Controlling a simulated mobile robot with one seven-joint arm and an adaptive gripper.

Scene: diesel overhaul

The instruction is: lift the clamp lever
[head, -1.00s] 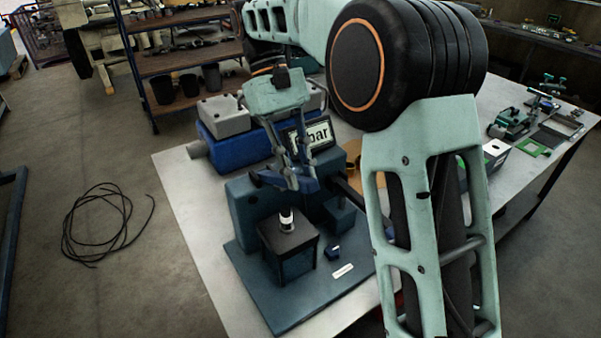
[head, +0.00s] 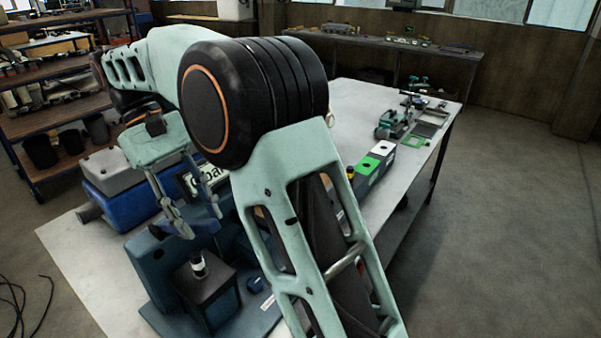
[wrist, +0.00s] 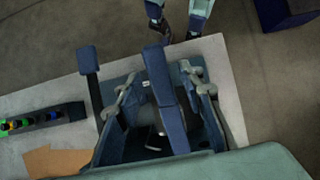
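The blue injector test stand (head: 150,270) stands at the near end of the light table. A broad blue bar, apparently the clamp lever (wrist: 158,68), shows in the wrist view, rising over the stand's middle. My gripper (head: 196,224) hangs over the stand. In the wrist view my gripper (wrist: 158,84) has its grey fingers apart, one on each side of the bar. I cannot tell whether either finger touches it. My arm hides part of the stand in the head view.
A dark box with a white-topped fitting (head: 199,265) stands at the stand's front. A blue case (head: 105,200) and a "bar" display (head: 208,176) are behind. A narrow blue handle (wrist: 88,60) rises left of the bar. The table's right side (head: 345,110) has free room.

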